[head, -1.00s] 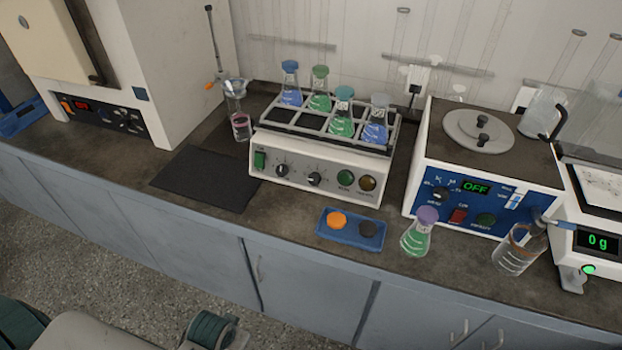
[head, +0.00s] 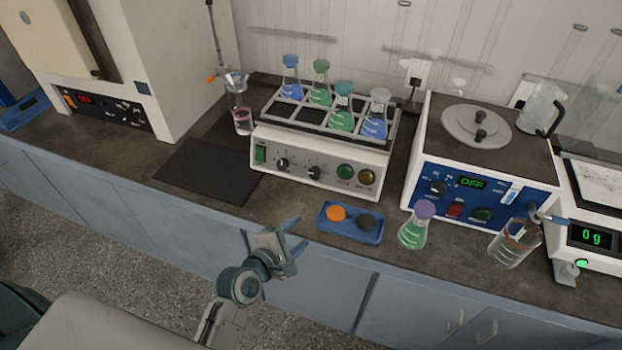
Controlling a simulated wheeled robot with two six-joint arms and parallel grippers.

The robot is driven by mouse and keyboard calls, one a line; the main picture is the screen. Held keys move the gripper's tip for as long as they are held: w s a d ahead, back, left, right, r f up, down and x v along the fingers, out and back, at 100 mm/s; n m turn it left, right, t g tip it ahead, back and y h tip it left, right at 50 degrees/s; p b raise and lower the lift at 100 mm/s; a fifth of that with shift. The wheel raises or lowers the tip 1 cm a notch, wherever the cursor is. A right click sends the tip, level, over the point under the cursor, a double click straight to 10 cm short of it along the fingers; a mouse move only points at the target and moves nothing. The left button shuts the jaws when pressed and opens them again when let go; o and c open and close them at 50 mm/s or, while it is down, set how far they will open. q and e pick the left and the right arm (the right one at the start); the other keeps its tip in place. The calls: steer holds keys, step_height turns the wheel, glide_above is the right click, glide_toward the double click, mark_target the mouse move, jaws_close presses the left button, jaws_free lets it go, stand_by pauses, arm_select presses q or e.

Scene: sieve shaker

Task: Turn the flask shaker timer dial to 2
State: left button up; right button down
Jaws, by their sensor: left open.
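The flask shaker (head: 320,157) is a cream box with a rack of blue and green stoppered flasks on top. Its front panel has a green switch (head: 260,154) at the left, two black dials, the left dial (head: 282,163) and the right dial (head: 315,172), then a green and an amber round button. The dial labels are too small to read, so I cannot tell which is the timer or its setting. My left gripper (head: 296,236) is open and empty, in front of the bench edge, below and apart from the dials. My right gripper is out of view.
A blue tray (head: 337,232) with an orange and a dark cap lies before the shaker. A purple-stoppered flask (head: 415,227) stands right of it. A blue-fronted device (head: 480,196) stands at right, a black mat (head: 207,171) at left. Bench space directly before the dials is clear.

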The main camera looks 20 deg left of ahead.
mark_target(313, 175)
arm_select(q)
steer(key=w+n+t, duration=0.1)
steer(key=n, duration=0.2)
steer(key=w+a+r+n+t+y, duration=0.1)
steer(key=w+n, duration=0.1)
steer(key=n, duration=0.1)
steer(key=w+n+t+y, duration=0.1)
steer(key=n, duration=0.2)
steer(key=shift+w+a+r+n, duration=0.15)
steer(key=shift+w+r+n, duration=0.15)
steer(key=n, duration=0.1)
steer(key=w+n+t+y, duration=0.1)
steer(key=shift+a+r+n, duration=0.15)
steer(key=shift+a+n, duration=0.2)
steer(key=shift+n, duration=0.05)
steer(key=shift+w, duration=0.25)
steer(key=w+p, duration=0.1)
steer(key=w, duration=0.9)
steer(key=shift+w+d, duration=0.15)
steer(key=shift+d, duration=0.05)
steer(key=c, duration=1)
